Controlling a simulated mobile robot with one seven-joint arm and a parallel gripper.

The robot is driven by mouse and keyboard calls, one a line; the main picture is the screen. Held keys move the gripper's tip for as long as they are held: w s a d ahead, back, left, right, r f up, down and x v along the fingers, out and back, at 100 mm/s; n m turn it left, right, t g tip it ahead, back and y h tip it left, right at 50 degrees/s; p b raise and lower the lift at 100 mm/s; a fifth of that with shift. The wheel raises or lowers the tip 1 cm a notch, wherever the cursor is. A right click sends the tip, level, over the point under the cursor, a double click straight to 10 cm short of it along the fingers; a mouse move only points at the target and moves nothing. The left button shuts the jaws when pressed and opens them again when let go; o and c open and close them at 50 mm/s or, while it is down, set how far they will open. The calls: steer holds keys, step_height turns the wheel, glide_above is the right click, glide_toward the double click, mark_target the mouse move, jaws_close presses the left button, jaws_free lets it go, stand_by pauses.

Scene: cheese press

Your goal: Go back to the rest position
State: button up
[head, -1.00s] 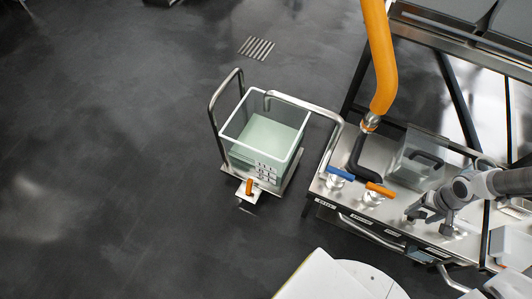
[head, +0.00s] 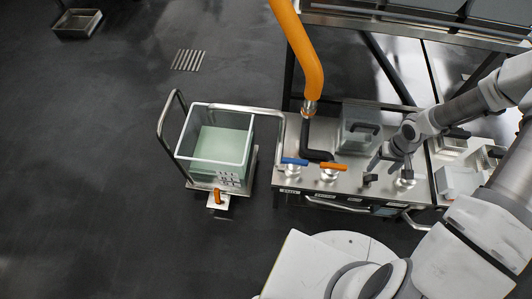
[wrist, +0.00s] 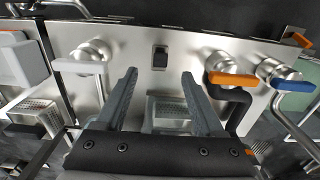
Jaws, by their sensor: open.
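My gripper (head: 392,163) is above the steel bench (head: 293,180), toward its right part in the head view. In the wrist view my gripper (wrist: 160,98) shows two grey fingers wide apart with nothing between them. Past the fingertips lies a small black switch-like part (wrist: 160,57) on the bench panel. An orange-handled valve (wrist: 232,79) and a blue-handled valve (wrist: 293,85) stand to the right of the fingers in the wrist view. No marked rest position shows.
A clear-walled tank of pale green liquid (head: 221,148) stands on a cart at the left. An orange hose (head: 297,50) hangs over the bench. A clear box (head: 360,130) stands near the gripper. Dark floor at the left is mostly free.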

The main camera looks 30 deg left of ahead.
stand_by(0.4)
steer(key=d+r+m+t+h, duration=0.1)
steer(key=d+r, duration=0.2)
steer(key=r, duration=0.9)
steer(key=d+r+m+t+h, duration=0.1)
steer(key=d+r+h, duration=0.1)
steer(key=r, duration=1)
steer(key=s+a+r+m+t+y+p, duration=0.1)
steer(key=s+a+r+t+y, duration=0.15)
steer(key=s+r, duration=0.7)
steer(key=s+a+r+m+t+y, duration=0.1)
steer(key=s+a+r, duration=0.2)
steer(key=s+r, duration=0.7)
step_height(320, 180, up, 22)
steer(key=w+p, duration=0.1)
steer(key=p, duration=1.9)
steer(key=shift+w+a+f+p, duration=0.15)
steer(key=shift+w+a+p, duration=0.1)
steer(key=shift+w+p, duration=0.1)
